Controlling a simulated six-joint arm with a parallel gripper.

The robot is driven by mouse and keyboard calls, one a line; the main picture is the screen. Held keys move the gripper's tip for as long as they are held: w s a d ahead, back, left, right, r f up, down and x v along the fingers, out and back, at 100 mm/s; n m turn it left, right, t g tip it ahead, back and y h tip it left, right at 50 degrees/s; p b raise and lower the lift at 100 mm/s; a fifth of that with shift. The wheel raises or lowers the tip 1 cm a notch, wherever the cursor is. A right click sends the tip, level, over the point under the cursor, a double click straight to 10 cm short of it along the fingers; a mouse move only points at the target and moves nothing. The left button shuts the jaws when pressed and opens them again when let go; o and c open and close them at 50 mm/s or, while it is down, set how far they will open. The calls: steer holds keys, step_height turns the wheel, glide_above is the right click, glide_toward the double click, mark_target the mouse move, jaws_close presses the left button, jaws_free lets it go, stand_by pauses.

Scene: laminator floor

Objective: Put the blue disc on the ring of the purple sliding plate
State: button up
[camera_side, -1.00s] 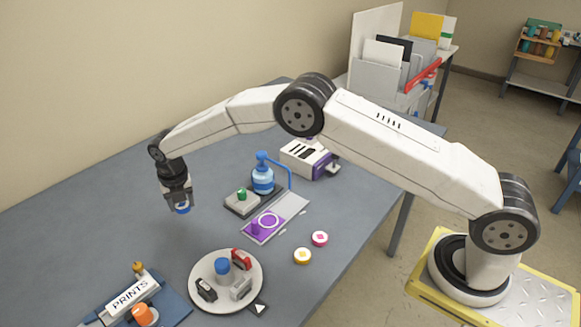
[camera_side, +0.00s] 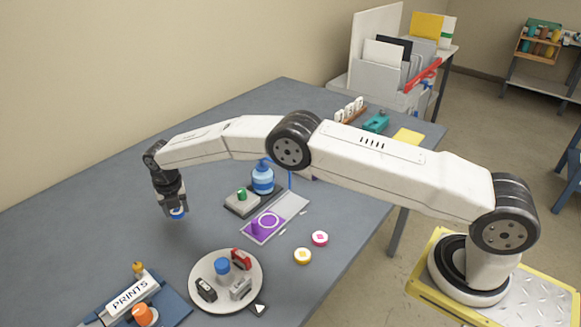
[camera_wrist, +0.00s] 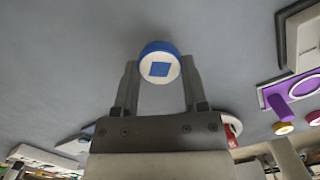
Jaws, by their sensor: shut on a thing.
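The blue disc (camera_wrist: 160,66) has a white face with a blue diamond mark. My gripper (camera_wrist: 160,75) is shut on it, with a finger on each side. In the side view my gripper (camera_side: 175,208) holds the disc (camera_side: 177,214) above the table, left of the purple plate. The purple sliding plate (camera_side: 252,236) lies on a grey track, with a pale ring (camera_side: 269,221) on top and a purple knob (camera_side: 255,227) beside the ring. Part of the purple plate (camera_wrist: 300,88) also shows at the right of the wrist view.
A round tray (camera_side: 200,267) with a blue cylinder and small staplers stands in front. Pink (camera_side: 320,238) and yellow (camera_side: 303,256) discs lie right of the plate. A blue bottle (camera_side: 263,178) and a grey box with a green button (camera_side: 241,196) stand behind it.

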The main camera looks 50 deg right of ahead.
mark_target(176, 211)
steer(key=shift+w+f, duration=0.2)
steer(key=shift+f, duration=1.55)
steer(key=shift+f, duration=0.15)
steer(key=o, duration=1.2)
steer(key=shift+s+a+r, duration=0.15)
steer(key=shift+s+r, duration=0.05)
steer(key=shift+r, duration=1.85)
steer(key=shift+s+a+r, duration=0.1)
steer(key=shift+s+r, duration=0.15)
steer(key=shift+r, duration=1.8)
steer(key=shift+s+a+r, duration=0.15)
steer(key=shift+s+r, duration=0.05)
steer(key=shift+r, duration=1.85)
steer(key=shift+d, duration=0.1)
